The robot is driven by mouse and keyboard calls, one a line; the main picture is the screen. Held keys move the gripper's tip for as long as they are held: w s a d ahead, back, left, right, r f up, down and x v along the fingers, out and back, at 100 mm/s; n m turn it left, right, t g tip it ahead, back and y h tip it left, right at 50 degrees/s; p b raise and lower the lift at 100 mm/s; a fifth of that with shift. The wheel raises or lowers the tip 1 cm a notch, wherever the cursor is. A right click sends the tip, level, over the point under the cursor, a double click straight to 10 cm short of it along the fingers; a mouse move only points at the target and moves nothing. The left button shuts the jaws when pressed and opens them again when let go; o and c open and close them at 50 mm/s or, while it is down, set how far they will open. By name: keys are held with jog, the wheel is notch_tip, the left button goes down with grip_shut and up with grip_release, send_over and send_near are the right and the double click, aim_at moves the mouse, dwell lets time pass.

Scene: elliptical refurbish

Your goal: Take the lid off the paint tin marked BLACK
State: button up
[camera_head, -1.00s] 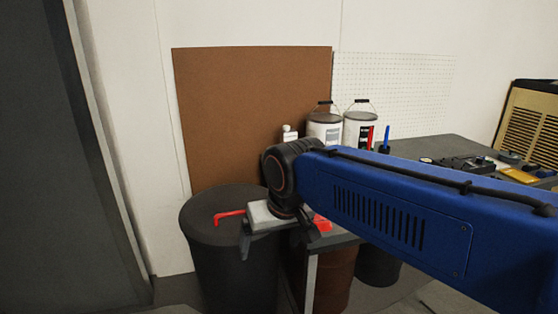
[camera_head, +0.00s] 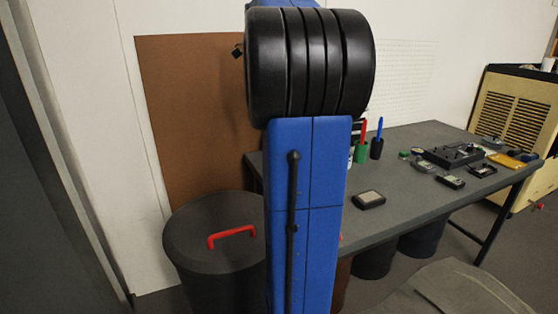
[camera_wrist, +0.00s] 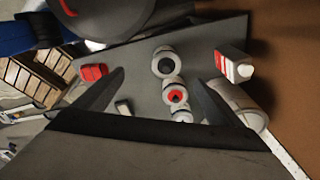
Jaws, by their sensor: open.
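In the head view my raised arm covers most of the paint tins. Only a pale sliver of a tin with a dark label (camera_head: 357,130) shows at the arm's right edge; its marking cannot be read, nor its lid seen. In the wrist view my gripper (camera_wrist: 157,76) is open, its two dark fingers spread wide with nothing held between them. A pale grey cylinder (camera_wrist: 236,106), perhaps a paint tin, lies right of the right finger, partly hidden by it. No BLACK marking is readable there. My gripper is out of sight in the head view.
White round containers (camera_wrist: 163,65), one with a red ring, show between the fingers. A white and red bottle (camera_wrist: 234,66) and a red item (camera_wrist: 93,72) flank them. The grey workbench (camera_head: 415,190) carries small devices. A dark bin (camera_head: 195,240) with a red handle stands left.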

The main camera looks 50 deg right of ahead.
jog(key=d+f, duration=0.1)
jog(key=f, duration=0.4)
jog(key=s+d+f+m, duration=0.1)
jog(key=d+f, duration=0.1)
jog(key=f, duration=0.4)
jog(key=d+f+m, duration=0.1)
jog(key=f, duration=0.4)
jog(key=shift+s+d+f, duration=0.25)
jog(key=shift+s+d, duration=0.1)
jog(key=shift+s, duration=0.05)
jog(key=c, duration=1.1)
